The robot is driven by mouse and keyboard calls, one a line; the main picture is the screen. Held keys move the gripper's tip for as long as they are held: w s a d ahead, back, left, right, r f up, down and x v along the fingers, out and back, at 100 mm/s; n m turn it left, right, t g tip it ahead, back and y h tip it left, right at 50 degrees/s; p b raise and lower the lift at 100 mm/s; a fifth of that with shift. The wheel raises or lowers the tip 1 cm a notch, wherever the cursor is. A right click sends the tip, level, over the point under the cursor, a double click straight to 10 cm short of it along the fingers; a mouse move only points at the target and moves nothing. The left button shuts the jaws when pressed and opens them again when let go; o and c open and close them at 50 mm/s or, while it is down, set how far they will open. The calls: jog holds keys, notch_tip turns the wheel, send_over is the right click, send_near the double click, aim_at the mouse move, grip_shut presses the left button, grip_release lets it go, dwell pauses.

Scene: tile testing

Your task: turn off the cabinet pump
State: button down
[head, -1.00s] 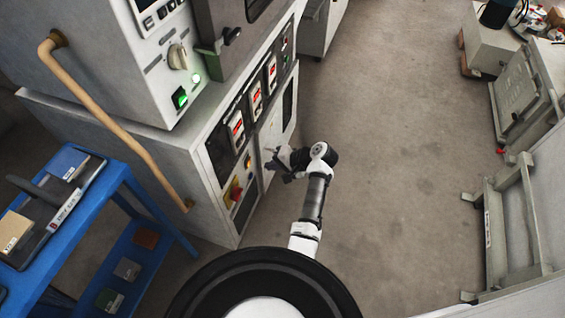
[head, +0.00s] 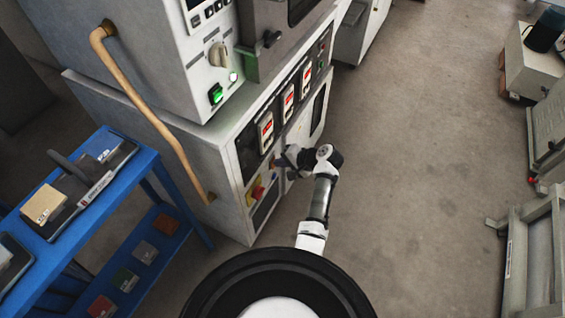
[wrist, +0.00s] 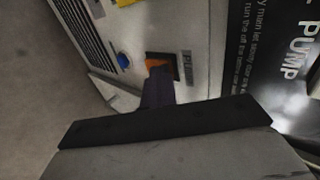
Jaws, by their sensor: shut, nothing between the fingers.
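The cabinet (head: 225,160) stands left of my arm in the head view, its lower front facing my gripper. In the wrist view an orange switch (wrist: 158,62) in a dark frame sits on the pale panel, with a small, partly legible label (wrist: 187,66) beside it. A black plate (wrist: 275,50) at the right reads "PUMP". My gripper (wrist: 156,88) is shut and empty, its dark fingertips just below the orange switch and overlapping its lower edge in the picture. I cannot tell whether they touch. In the head view my gripper (head: 284,160) is close to the cabinet front.
A blue button (wrist: 123,62) and a vent grille (wrist: 85,35) are near the switch. A red-and-yellow control (head: 257,190) and red displays (head: 266,131) are on the cabinet front. A green-lit rocker (head: 216,93) is above.

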jog(key=shift+r+p, duration=0.8)
jog(key=v, duration=1.3)
jog(key=shift+d+r, duration=0.2)
jog(key=shift+d, duration=0.1)
jog(key=shift+s, duration=0.15)
